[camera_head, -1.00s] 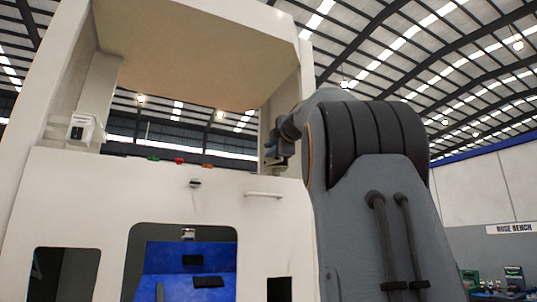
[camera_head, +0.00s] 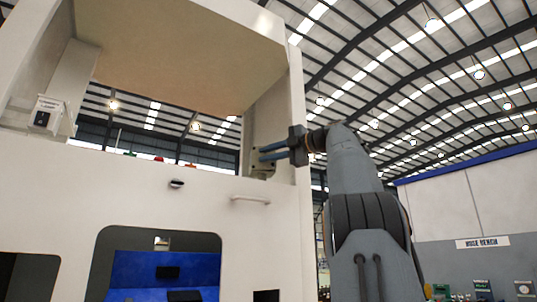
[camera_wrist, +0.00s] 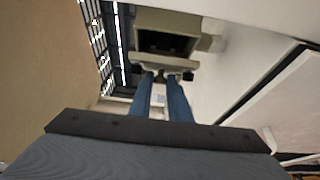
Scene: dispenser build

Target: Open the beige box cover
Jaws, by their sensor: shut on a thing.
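The beige box (camera_wrist: 165,22) is near the top of the wrist view, with a dark opening on its near side. Its cover shows as a pale beige lip (camera_wrist: 166,63) below that opening, at my fingertips. In the head view the box (camera_head: 262,170) is small, on the right post of the white machine, and partly hidden by my fingers. My gripper (camera_head: 259,154) reaches left to it with two blue fingers. In the wrist view my gripper (camera_wrist: 164,76) is shut on the cover's edge, its fingertips close together. How far the cover stands open is hard to tell.
The white machine's front (camera_head: 200,210) carries a horizontal bar handle (camera_head: 250,199) below my gripper. A small white box (camera_head: 47,113) is on the left post. The upper bay is open under a beige panel (camera_head: 185,45). The right post (camera_head: 298,110) stands close to my gripper.

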